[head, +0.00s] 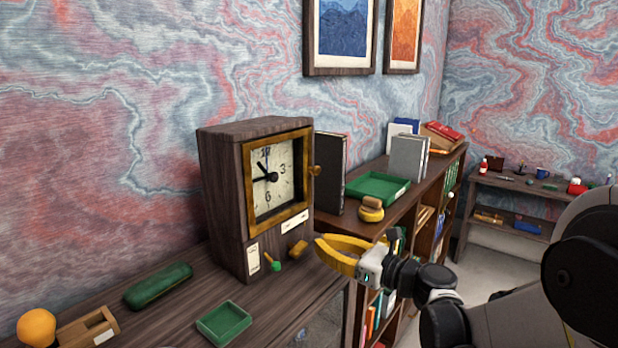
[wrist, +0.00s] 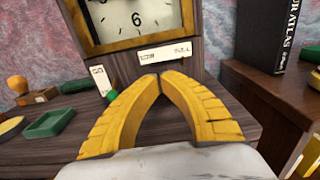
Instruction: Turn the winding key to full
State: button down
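A dark wooden clock (head: 222,195) with a brass-framed dial stands on the desk. It also shows in the wrist view (wrist: 205,70). A small brass-coloured key (head: 299,249) sticks out of its lower front, below a white label strip (head: 295,222). In the wrist view the strip (wrist: 165,53) seems to carry words at both ends, and the key is hidden behind my fingertips. My gripper (head: 318,241) has yellow fingers whose tips come together just right of the key, apparently apart from it. The fingertips (wrist: 160,77) look closed with nothing visible between them.
A green-knobbed part (head: 275,265) sits left of the key, beside a small label (head: 253,258). A green tray (head: 223,323), a green case (head: 158,286) and an orange ball-topped object (head: 36,327) lie on the desk. A bookcase with a dark book (head: 330,172) stands to the right.

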aim_at(299, 249)
jog(key=shift+v, duration=0.8)
jog(key=s+n, duration=0.1)
jog(key=n, duration=0.1)
jog(key=s+a+n+b, duration=0.1)
jog(key=s+n, duration=0.1)
jog(key=n, duration=0.1)
jog(key=shift+a+n+b, duration=0.2)
jog(key=shift+n+b, duration=0.1)
jog(key=shift+a, duration=0.25)
jog(key=shift+x, duration=3.25)
jog(key=shift+w+d+f+b, duration=0.3)
jog(key=shift+f+b, duration=0.2)
jog(key=shift+f, duration=0.05)
jog(key=shift+w, duration=0.1)
jog(key=shift+r, duration=0.1)
